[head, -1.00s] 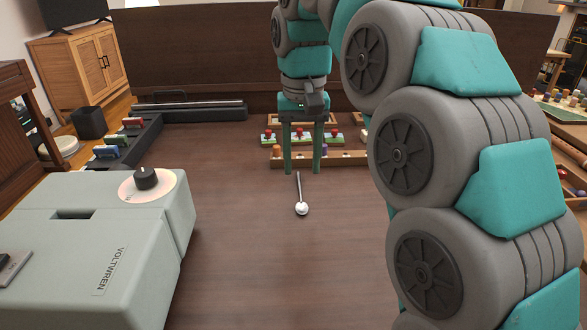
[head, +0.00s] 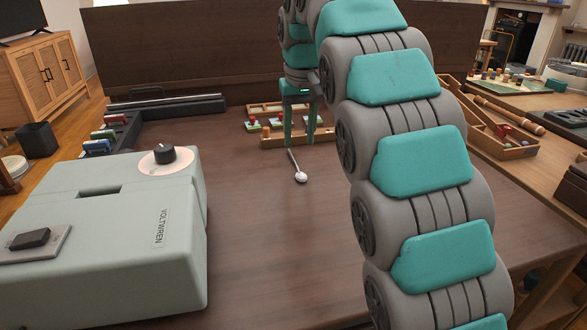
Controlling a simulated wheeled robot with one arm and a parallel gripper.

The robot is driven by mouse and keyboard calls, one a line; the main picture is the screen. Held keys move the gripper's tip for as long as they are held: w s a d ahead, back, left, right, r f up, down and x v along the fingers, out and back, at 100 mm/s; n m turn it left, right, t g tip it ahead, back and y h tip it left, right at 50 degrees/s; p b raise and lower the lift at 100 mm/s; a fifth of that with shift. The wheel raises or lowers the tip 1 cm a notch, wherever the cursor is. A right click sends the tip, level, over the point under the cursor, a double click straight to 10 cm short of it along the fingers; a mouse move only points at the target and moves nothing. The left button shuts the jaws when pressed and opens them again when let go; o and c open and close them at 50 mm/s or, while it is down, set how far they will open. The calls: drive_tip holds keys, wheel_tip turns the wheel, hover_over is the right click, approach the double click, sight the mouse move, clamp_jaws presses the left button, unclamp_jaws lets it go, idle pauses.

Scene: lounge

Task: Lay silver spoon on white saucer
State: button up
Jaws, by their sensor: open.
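The silver spoon (head: 300,177) lies on the dark wooden table, its bowl toward me and its handle pointing away. My gripper (head: 299,144) is open and points down at the handle's far end. Its two green fingers are apart with nothing held between them. I cannot tell whether a finger touches the handle. I cannot make out a white saucer for certain. White dishes (head: 14,167) show at the left edge, beyond the table, partly cut off.
A pale green machine (head: 100,235) with a black knob (head: 165,155) fills the table's left front. My arm covers the right side.

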sight(296, 162)
drive_tip(key=shift+a+f, duration=0.25)
drive_tip(key=shift+f, duration=1.05)
drive_tip(key=shift+w+a+f, duration=0.1)
drive_tip(key=shift+w+f, duration=0.1)
drive_tip(key=shift+f, duration=1.3)
clamp_jaws()
